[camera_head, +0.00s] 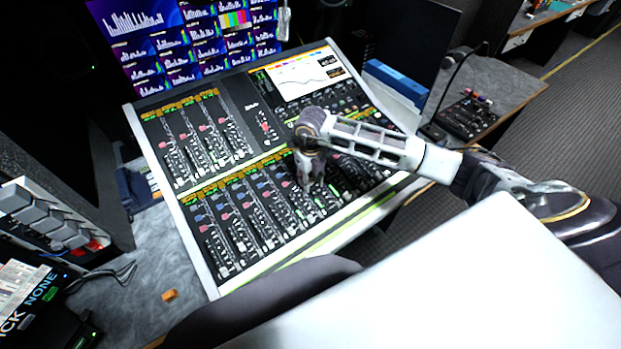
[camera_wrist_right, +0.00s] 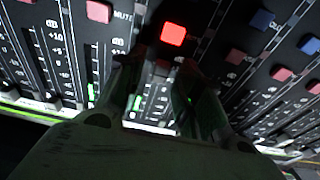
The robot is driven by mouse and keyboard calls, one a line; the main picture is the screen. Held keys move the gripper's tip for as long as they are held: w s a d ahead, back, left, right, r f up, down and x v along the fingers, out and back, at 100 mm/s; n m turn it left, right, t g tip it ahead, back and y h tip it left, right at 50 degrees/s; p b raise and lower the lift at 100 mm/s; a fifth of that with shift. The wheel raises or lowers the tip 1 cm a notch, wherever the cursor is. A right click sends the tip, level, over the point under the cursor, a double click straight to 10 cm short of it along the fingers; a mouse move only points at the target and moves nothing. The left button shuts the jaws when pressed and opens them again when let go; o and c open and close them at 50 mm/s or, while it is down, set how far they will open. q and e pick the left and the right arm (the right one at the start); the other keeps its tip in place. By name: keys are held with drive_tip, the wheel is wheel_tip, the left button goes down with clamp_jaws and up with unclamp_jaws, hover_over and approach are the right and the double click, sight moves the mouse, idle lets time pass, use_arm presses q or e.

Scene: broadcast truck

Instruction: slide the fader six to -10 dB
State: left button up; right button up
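The mixing console (camera_head: 232,270) fills the middle of the head view, with rows of fader strips and coloured buttons. My right gripper (camera_head: 306,186) points down over the lower fader bank, around its middle. In the right wrist view my right gripper (camera_wrist_right: 163,95) has its two dark fingers apart, straddling one channel strip with a lit red button (camera_wrist_right: 173,34) above it. Green-lit marks show on the strip between the fingers. The cap of fader six cannot be told apart, and the strip number is not readable. The gripper body hides the strip's lower part. My left gripper is not in view.
Neighbouring fader strips (camera_wrist_right: 68,75) stand close on both sides of the fingers. A monitor wall (camera_head: 190,40) rises behind the console, and a small panel on a side desk (camera_head: 466,117) is at right. A small orange block (camera_head: 169,295) lies on the desk at lower left.

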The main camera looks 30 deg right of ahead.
sight(320, 198)
clamp_jaws()
drive_tip(key=shift+s, duration=0.15)
drive_tip(key=shift+s+d+f+b, duration=0.1)
drive_tip(key=shift+s, duration=0.75)
drive_tip(key=shift+s+d+f+b, duration=0.1)
drive_tip(key=shift+s+d+f, duration=0.05)
drive_tip(key=shift+s, duration=0.65)
drive_tip(key=shift+s+d+f+b, duration=0.1)
drive_tip(key=shift+s, duration=0.75)
unclamp_jaws()
drive_tip(key=shift+r, duration=0.1)
